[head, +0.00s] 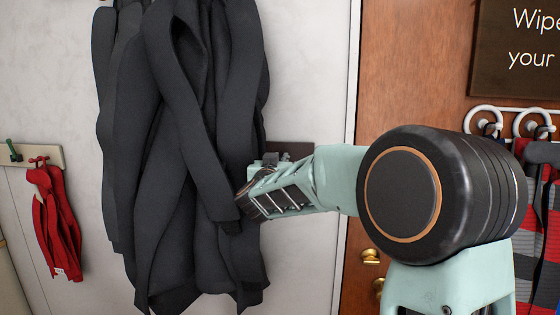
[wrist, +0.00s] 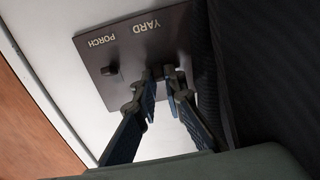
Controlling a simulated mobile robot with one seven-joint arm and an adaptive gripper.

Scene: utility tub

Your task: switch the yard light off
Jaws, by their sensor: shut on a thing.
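A dark switch plate (wrist: 110,48) on the pale wall carries the labels PORCH and YARD. The picture shows it turned, with YARD to the right of PORCH. A small dark porch switch (wrist: 108,70) sticks out below PORCH. My gripper (wrist: 158,78) is at the plate below YARD, its two fingers shut on the yard switch, which is mostly hidden between the fingertips. Which way that switch is tipped cannot be told. In the head view only a top strip of the plate (head: 289,147) shows behind my arm; the fingertips are not clear there.
A dark coat (head: 180,130) hangs close beside my gripper and the plate. A brown door (head: 410,80) with brass knobs is to the right. A small red garment (head: 55,220) hangs at the left, and a checked cloth (head: 550,220) hangs on the far right.

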